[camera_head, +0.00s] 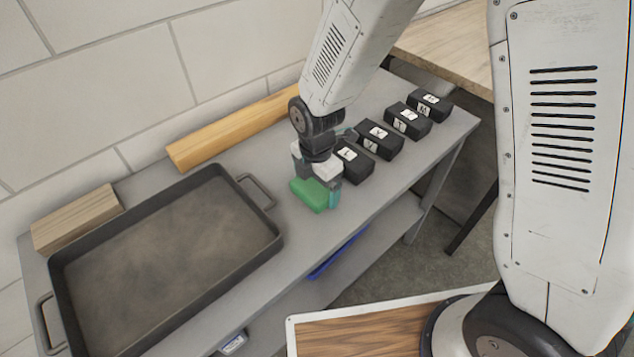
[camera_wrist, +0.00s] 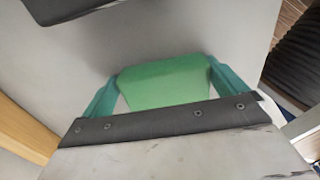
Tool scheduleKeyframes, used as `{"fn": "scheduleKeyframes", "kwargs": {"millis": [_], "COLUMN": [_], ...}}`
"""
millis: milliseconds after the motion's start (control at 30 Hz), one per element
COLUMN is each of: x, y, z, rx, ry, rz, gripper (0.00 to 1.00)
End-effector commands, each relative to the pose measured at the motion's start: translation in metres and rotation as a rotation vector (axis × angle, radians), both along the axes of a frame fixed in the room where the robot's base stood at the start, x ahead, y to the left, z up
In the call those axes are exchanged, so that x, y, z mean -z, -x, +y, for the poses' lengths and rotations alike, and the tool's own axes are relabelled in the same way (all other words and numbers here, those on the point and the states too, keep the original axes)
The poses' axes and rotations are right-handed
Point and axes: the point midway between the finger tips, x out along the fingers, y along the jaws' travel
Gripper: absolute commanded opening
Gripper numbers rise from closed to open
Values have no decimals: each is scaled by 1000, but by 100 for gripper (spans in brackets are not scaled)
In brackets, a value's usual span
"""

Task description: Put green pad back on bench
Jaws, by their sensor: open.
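The green pad (camera_head: 311,195) is on the grey bench (camera_head: 237,205), between the dark tray and the row of black blocks. My gripper (camera_head: 319,192) is directly over it, pointing down. In the wrist view the green pad (camera_wrist: 163,84) lies between the two teal fingers of my gripper (camera_wrist: 165,90). The fingers are open, with a narrow gap showing on the pad's left side; on the right the finger is very close, and I cannot tell whether it touches. The pad's near edge is hidden by the gripper body.
A large dark tray (camera_head: 66,255) stands to the left. Several labelled black blocks (camera_head: 380,139) line the right part of the bench. A long wooden beam (camera_head: 232,129) and a short wooden block (camera_head: 76,218) lie along the wall. A blue thing (camera_head: 338,254) is on the lower shelf.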

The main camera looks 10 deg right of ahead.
Motion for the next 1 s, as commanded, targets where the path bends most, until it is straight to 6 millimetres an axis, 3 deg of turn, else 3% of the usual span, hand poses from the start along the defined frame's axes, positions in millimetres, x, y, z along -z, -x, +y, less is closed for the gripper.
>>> {"fn": "scheduleKeyframes", "kwargs": {"millis": [33, 167, 400, 600, 1000], "x": [5, -15, -73, -108, -126], "y": [7, 6, 5, 5, 6], "z": [-4, -4, -1, -1, -3], "rx": [1, 0, -3, -2, 9], "ry": [8, 8, 4, 5, 6], "rz": [16, 13, 8, 10, 11], "gripper": [100, 100, 100, 100, 100]}}
